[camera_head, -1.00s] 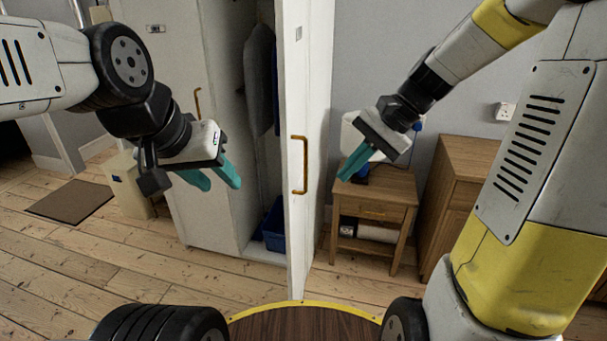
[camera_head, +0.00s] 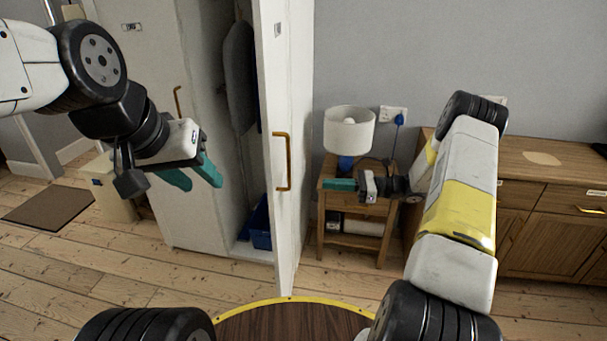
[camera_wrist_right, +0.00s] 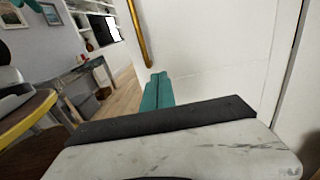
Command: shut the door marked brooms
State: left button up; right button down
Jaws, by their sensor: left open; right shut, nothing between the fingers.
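A white cupboard (camera_head: 211,120) has its right door (camera_head: 292,150) swung open toward me, nearly edge-on in the head view. That door carries a small label (camera_head: 277,29), too small to read, and a brass handle (camera_head: 283,162). The left door (camera_head: 150,90) is shut and has its own unreadable label (camera_head: 131,27). My right gripper (camera_head: 338,184) is shut and empty, to the right of the open door. In the right wrist view its teal fingers (camera_wrist_right: 157,92) point at the white door panel (camera_wrist_right: 210,50); contact cannot be told. My left gripper (camera_head: 193,178) is open, in front of the cupboard.
A bedside table (camera_head: 370,207) with a white lamp (camera_head: 349,130) stands behind my right gripper. A wooden sideboard (camera_head: 541,190) is at the right. A blue bin (camera_head: 261,226) and a dark hanging item (camera_head: 240,80) are inside the cupboard. A mat (camera_head: 48,207) lies at the left.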

aim_at(278, 182)
jog(key=a, duration=0.4)
jog(key=w+a, duration=0.1)
jog(key=a, duration=0.3)
jog(key=w+a, duration=0.1)
jog(key=a, duration=0.4)
jog(key=shift+a, duration=0.1)
jog(key=shift+a, duration=0.1)
